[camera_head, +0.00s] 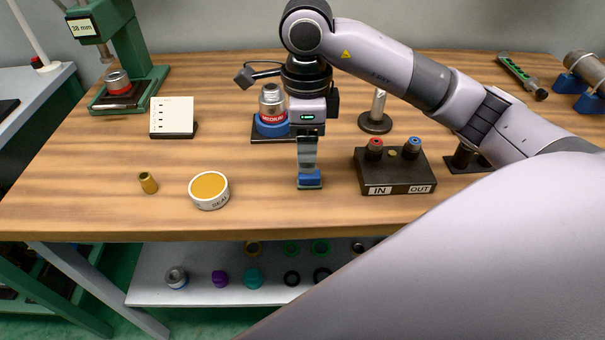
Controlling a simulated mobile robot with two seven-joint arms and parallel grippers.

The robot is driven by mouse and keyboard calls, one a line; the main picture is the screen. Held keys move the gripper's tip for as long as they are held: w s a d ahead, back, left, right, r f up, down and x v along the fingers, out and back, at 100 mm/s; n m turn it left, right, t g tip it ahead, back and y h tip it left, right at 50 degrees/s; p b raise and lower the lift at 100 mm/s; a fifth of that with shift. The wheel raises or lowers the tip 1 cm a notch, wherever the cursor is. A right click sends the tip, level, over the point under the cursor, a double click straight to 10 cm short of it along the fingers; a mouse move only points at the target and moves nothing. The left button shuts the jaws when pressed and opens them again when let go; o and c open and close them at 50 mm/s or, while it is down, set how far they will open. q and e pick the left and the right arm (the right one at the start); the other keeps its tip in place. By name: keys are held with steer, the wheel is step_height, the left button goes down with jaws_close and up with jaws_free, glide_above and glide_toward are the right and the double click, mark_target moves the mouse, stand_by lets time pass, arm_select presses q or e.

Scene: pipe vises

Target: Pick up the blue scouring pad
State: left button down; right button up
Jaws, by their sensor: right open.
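The blue scouring pad (310,181) lies on the wooden table near its front edge, with a thin green layer along its bottom. My right gripper (308,170) points straight down over the pad, its fingers reaching down to it and hiding part of it. Its jaws are open. From this angle I cannot tell whether the fingers touch the pad. My left gripper is not in view.
A black block with IN and OUT labels (396,173) stands close right of the pad. A round white tin (209,190) and a small brass fitting (148,183) lie to the left. A jar labelled MEDIUM (271,105) stands behind the gripper.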

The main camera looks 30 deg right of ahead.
steer(key=f, duration=0.5)
steer(key=shift+s+d, duration=0.1)
steer(key=shift+d, duration=0.25)
steer(key=shift+f, duration=0.45)
steer(key=c, duration=1.1)
steer(key=shift+r, duration=0.55)
step_height(320, 180, up, 19)
steer(key=p, duration=0.3)
steer(key=shift+p, duration=0.35)
